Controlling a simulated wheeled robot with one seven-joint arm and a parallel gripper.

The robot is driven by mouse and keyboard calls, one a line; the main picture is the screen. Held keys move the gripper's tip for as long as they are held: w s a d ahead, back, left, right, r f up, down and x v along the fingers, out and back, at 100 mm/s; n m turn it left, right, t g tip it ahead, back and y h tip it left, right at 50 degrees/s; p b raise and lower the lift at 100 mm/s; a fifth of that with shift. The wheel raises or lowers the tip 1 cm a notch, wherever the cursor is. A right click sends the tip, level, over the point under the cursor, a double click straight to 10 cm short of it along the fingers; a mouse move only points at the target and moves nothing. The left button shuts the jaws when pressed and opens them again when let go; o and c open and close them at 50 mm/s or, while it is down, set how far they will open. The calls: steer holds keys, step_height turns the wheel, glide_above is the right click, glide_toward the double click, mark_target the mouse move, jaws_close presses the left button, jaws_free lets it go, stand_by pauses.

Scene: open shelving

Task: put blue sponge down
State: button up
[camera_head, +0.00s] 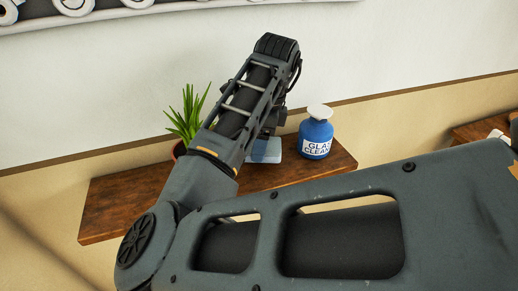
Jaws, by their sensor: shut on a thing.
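The blue sponge (265,150) is a pale blue block at the wooden shelf (318,166), between the potted plant and the blue bottle. My arm hides its left part. My gripper (270,134) is mostly hidden behind my own arm links, directly above the sponge. It is shut on the sponge. I cannot tell whether the sponge touches the shelf.
A blue glass cleaner bottle (315,138) with a white cap stands just right of the sponge. A green potted plant (188,115) stands to the left, partly behind my arm. The shelf's left end (115,205) is bare. Another shelf (480,130) is at the right edge.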

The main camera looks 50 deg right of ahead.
steer(key=shift+f, duration=1.25)
steer(key=shift+f, duration=0.1)
steer(key=o, duration=1)
step_height(320, 180, up, 12)
steer(key=s+d, duration=0.1)
steer(key=shift+s+p, duration=0.3)
